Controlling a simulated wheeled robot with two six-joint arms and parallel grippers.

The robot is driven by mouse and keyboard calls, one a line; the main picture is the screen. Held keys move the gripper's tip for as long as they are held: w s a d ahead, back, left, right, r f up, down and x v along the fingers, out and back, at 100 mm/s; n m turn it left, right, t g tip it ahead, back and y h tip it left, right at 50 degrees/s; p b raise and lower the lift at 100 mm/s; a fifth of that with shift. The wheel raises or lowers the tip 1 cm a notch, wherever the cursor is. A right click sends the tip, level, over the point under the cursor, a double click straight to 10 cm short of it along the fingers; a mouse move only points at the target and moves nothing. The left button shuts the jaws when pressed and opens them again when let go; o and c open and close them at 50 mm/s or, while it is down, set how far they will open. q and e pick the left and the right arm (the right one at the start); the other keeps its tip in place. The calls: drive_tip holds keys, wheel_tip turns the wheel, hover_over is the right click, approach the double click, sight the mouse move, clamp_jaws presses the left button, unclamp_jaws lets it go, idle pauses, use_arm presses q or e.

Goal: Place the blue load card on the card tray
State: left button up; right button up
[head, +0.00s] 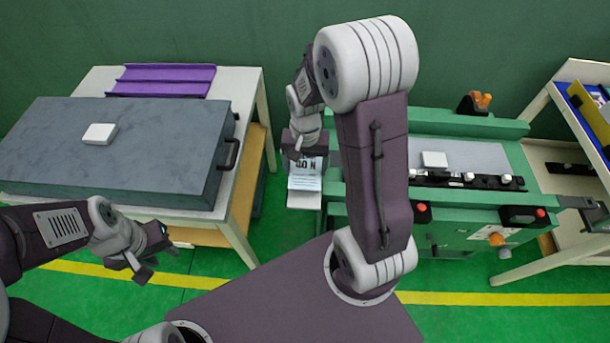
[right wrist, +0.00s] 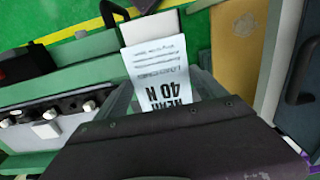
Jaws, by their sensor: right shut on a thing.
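A pale card printed "REAR 40 N" (right wrist: 160,70) is in my right gripper; it looks white to light grey rather than clearly blue. In the head view the card (head: 305,184) hangs below my right gripper (head: 306,160), at the left end of the green machine. My right gripper is shut on it, and its fingers hide part of the card. A purple ribbed tray (head: 163,80) lies at the back of the left table; I cannot tell for certain that it is the card tray. My left gripper (head: 152,264) is open and empty, in front of the left table.
A large grey case (head: 110,160) with a small white block (head: 99,134) covers most of the left table (head: 240,95). The green machine (head: 450,215) stands right of centre, with another white block (head: 434,159). A shelf with bins stands far right.

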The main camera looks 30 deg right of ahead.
sight(305, 172)
wheel_tip(305, 172, down, 4)
drive_tip(key=shift+s+b, duration=0.1)
drive_tip(key=shift+b, duration=0.55)
drive_tip(key=shift+f, duration=0.1)
drive_tip(key=o, duration=1.3)
drive_tip(key=shift+f, duration=0.1)
drive_tip(key=shift+c, duration=0.2)
wheel_tip(305, 172, up, 12)
drive_tip(key=p, duration=0.4)
drive_tip(key=s+a+f+n+t, duration=0.1)
drive_tip(key=s+a+f+n, duration=0.1)
drive_tip(key=s+a+n, duration=0.2)
drive_tip(key=s+n, duration=0.2)
drive_tip(key=s, duration=0.1)
drive_tip(key=shift+s+a+f, duration=0.15)
drive_tip(key=shift+s+f, duration=0.1)
drive_tip(key=shift+f, duration=0.15)
